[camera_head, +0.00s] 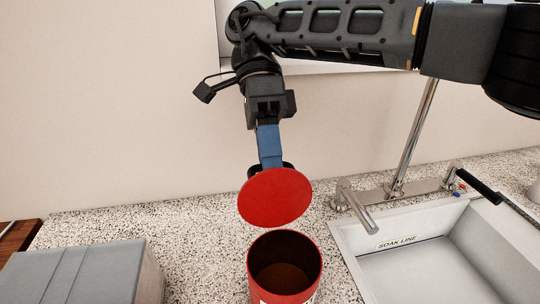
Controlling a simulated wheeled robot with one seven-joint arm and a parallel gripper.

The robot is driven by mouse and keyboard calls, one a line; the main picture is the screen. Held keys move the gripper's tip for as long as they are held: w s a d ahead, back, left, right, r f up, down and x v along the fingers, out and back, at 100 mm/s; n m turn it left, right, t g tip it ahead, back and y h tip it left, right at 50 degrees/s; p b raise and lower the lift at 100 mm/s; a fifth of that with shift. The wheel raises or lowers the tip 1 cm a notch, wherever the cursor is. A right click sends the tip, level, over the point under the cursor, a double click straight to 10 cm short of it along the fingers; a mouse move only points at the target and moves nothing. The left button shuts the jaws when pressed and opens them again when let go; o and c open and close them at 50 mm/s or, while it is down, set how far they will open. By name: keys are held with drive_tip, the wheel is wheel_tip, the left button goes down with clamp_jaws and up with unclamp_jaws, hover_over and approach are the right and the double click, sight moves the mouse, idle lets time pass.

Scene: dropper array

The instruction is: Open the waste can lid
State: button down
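The waste can (284,273) is a red cylinder at the bottom middle of the view, on the speckled counter. Its mouth is uncovered and its dark, brownish inside shows. The round red lid (275,197) stands tilted up above the can's back rim, with one flat face toward me. Its lower edge is close to the rim; I cannot tell if a hinge joins them. My gripper (271,163) points down with blue fingers behind the lid's top edge. The lid hides the fingertips, so I cannot tell whether they grip it or only lie against it.
A sink (395,268) marked "SOAK LINE" is at the right, with a faucet (357,208) at its back left. A grey box (85,273) stands at the lower left. Counter is bare between the box and the can. A pale wall is behind.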

drive_tip(key=c, duration=1.3)
unclamp_jaws()
drive_tip(key=shift+d+f, duration=0.15)
drive_tip(key=shift+f, duration=0.05)
drive_tip(key=shift+p+v, duration=0.95)
drive_tip(key=shift+v, duration=3)
